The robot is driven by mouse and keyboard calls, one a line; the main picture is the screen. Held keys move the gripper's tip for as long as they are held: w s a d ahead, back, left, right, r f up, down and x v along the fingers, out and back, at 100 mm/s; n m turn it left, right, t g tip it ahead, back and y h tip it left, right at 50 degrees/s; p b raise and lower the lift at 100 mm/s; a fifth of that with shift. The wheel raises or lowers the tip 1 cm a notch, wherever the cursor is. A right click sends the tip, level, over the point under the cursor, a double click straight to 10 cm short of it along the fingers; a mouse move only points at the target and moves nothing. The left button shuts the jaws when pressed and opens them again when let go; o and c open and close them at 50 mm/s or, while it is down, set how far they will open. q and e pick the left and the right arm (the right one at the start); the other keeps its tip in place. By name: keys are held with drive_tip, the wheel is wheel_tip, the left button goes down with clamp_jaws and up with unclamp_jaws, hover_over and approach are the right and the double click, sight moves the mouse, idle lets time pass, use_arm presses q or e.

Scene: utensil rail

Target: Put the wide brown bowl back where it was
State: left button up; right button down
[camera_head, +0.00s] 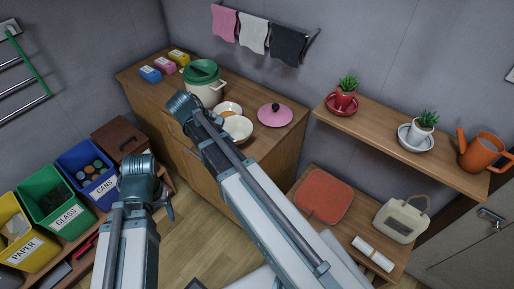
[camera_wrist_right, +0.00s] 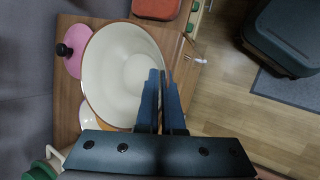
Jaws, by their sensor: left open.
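The wide brown bowl (camera_wrist_right: 122,68), cream inside with a brown rim, fills much of the right wrist view. In the head view the bowl (camera_head: 237,129) shows over the counter, partly hidden by my right arm. My right gripper (camera_wrist_right: 161,76) has its two fingers close together across the bowl's rim, one inside and one outside, and appears shut on its wall. Its fingertips are hidden in the head view. My left gripper (camera_head: 168,209) is open and empty over the floor, away from the bowl.
A smaller bowl (camera_head: 228,108), a pink lid (camera_head: 275,114) and a green-lidded pot (camera_head: 206,84) stand on the wooden counter (camera_head: 285,150). A shelf (camera_head: 385,140) with potted plants is at right. Recycling bins (camera_head: 45,195) stand at left.

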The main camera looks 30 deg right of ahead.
drive_tip(key=s+a+f+n+t+b, duration=0.2)
drive_tip(key=s+f+n, duration=0.1)
drive_tip(key=s, duration=0.7)
drive_tip(key=w+d, duration=0.3)
drive_tip(key=w+d+f+b, duration=0.1)
drive_tip(key=w+d, duration=0.2)
drive_tip(key=d, duration=0.1)
drive_tip(key=w+d, duration=0.4)
drive_tip(key=shift+d+f+b, duration=0.25)
drive_tip(key=shift+b, duration=0.05)
use_arm(q)
wheel_tip(320, 180, down, 8)
drive_tip(key=b, duration=0.3)
drive_tip(key=shift+f+b, duration=0.15)
drive_tip(key=shift+b, duration=0.15)
use_arm(e)
drive_tip(key=f, duration=0.3)
drive_tip(key=shift+w+d+f, duration=0.25)
drive_tip(key=shift+d+f, duration=0.1)
drive_tip(key=shift+f, duration=0.1)
use_arm(q)
drive_tip(key=shift+f, duration=0.15)
use_arm(e)
drive_tip(key=c, duration=1.1)
unclamp_jaws()
drive_tip(key=shift+o, duration=0.2)
